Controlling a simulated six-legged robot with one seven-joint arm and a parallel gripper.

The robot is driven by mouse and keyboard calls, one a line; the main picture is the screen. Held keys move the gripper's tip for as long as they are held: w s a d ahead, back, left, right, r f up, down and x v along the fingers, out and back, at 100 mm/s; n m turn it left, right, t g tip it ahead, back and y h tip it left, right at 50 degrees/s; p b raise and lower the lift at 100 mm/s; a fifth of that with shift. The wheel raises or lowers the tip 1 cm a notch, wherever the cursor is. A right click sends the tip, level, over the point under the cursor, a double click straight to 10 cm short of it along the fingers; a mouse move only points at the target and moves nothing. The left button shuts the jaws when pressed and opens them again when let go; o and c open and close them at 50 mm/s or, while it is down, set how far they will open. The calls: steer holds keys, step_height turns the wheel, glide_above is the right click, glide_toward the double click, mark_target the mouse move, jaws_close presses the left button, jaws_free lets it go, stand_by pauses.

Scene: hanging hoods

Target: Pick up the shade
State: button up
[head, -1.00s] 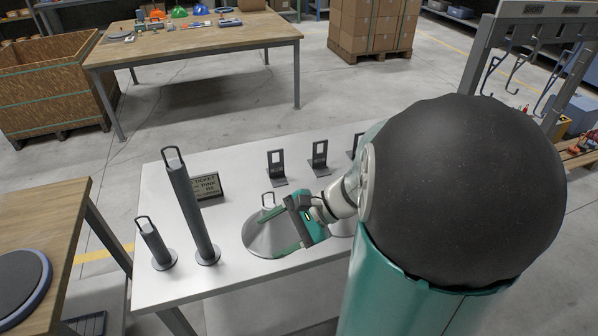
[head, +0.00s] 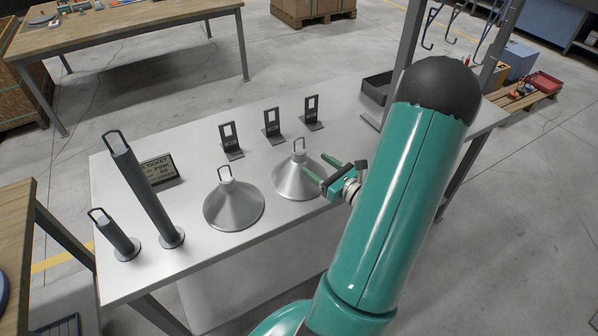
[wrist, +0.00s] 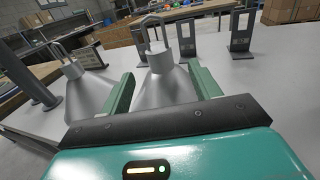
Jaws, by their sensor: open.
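Two silver cone shades with thin wire-like loops on top stand upright on the white table. The left shade (head: 234,206) is clear of my gripper. The right shade (head: 299,180) has my open gripper (head: 317,166) at its right side, fingers pointing left towards its upper cone. In the wrist view, the right shade (wrist: 161,92) lies ahead between the two green fingers, its loop above them. The left shade (wrist: 82,92) is partly behind the left finger. I cannot tell whether the fingers touch the right shade.
A tall dark post (head: 146,190) and a short one (head: 115,236) stand at the table's left end. A ticket sign (head: 158,170) is behind them. Several dark slotted brackets (head: 271,126) line the back of the white table (head: 200,268). A hook rack (head: 405,62) rises at the right.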

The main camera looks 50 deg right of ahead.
mark_target(296, 148)
steer(key=w, duration=0.9)
steer(key=shift+w+d, duration=0.2)
steer(key=shift+w, duration=0.05)
jaws_close()
steer(key=shift+r, duration=0.15)
